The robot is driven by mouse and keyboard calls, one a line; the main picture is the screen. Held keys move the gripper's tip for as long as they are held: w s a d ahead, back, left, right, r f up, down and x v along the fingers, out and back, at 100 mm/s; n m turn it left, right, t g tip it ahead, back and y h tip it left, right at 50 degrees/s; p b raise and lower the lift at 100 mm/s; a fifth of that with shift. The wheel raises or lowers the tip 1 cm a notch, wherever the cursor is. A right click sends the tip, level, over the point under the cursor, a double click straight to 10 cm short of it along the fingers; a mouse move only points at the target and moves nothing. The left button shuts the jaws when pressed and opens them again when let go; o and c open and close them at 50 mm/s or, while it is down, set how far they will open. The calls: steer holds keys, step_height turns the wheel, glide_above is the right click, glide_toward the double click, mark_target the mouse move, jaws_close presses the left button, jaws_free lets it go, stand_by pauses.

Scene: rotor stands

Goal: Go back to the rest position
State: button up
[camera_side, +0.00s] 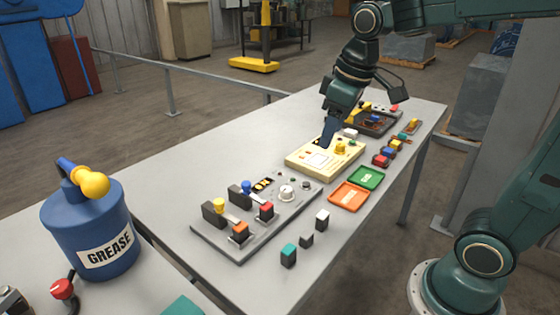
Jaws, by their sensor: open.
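My gripper (328,138) is above the cream-coloured board (298,162) near the middle of the long grey table. Its fingers point down, and their tips overlap the board in this view. I cannot tell whether they touch it. I see nothing held in the gripper. The cream board carries a white square plate, a yellow knob (340,148) and small green and red parts. My arm reaches in from the upper right.
A grey board (245,238) with coloured blocks lies nearer. Green (367,178) and orange (347,196) trays sit right of the cream board. Loose blocks (289,254) stand near the front edge. A dark board (378,124) lies beyond. A blue grease drum (92,230) stands front left.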

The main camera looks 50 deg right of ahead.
steer(key=s+a+f+m+t, duration=0.1)
steer(key=s+a+m+t, duration=0.1)
steer(key=s, duration=1.1)
steer(key=shift+f+t, duration=0.2)
steer(key=shift+t, duration=0.1)
